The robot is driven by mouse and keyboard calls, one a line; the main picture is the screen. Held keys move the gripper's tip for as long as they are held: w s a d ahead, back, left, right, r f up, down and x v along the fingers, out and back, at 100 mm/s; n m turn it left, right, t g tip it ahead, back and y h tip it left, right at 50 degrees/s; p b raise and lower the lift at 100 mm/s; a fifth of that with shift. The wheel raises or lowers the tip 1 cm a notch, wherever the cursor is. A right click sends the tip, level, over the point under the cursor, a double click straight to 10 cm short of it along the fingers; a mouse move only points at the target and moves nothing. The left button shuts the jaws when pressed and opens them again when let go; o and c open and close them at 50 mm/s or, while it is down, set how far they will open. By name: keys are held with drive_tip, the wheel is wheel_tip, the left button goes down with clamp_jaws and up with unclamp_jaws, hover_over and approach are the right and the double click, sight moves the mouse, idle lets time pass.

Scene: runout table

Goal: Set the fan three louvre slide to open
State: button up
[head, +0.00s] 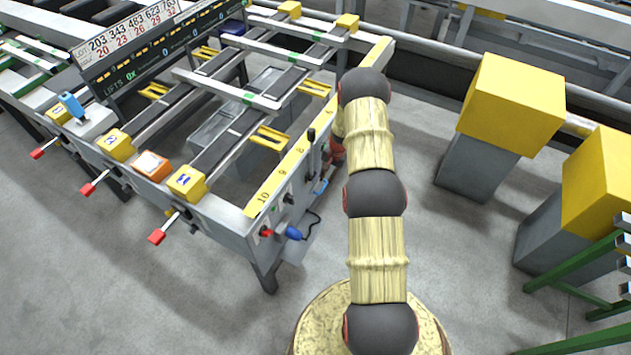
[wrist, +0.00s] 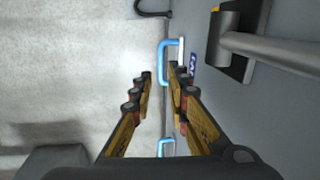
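A blue U-shaped handle (wrist: 162,62) stands out from the grey table side in the wrist view. A small blue label (wrist: 192,62) sits beside it, too small to read, so I cannot tell whether this is the fan three slide. A second blue handle (wrist: 166,146) shows lower down. In the head view a blue handle (head: 321,187) shows low on the table side. My gripper (wrist: 159,74) is open and empty. The first handle shows between its fingertips, closer to the right finger; I cannot tell whether they touch. In the head view my arm hides most of the gripper.
A grey lever (wrist: 265,50) on a dark mount juts from the panel right of the fingers. A blue plug (head: 293,233) with a dark cable is on the table's near end. Yellow-topped grey blocks (head: 512,105) stand at right. Open floor (head: 450,240) lies between.

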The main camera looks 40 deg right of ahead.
sight(324, 187)
drive_tip(key=f, duration=0.2)
drive_tip(key=w+f+b, duration=0.1)
drive_tip(key=f, duration=0.2)
drive_tip(key=f+b, duration=0.1)
drive_tip(key=f, duration=0.1)
drive_tip(key=shift+w+f, duration=0.35)
drive_tip(key=shift+f, duration=0.05)
drive_tip(key=shift+c, duration=0.6)
clamp_jaws()
drive_tip(key=shift+s+d, duration=0.1)
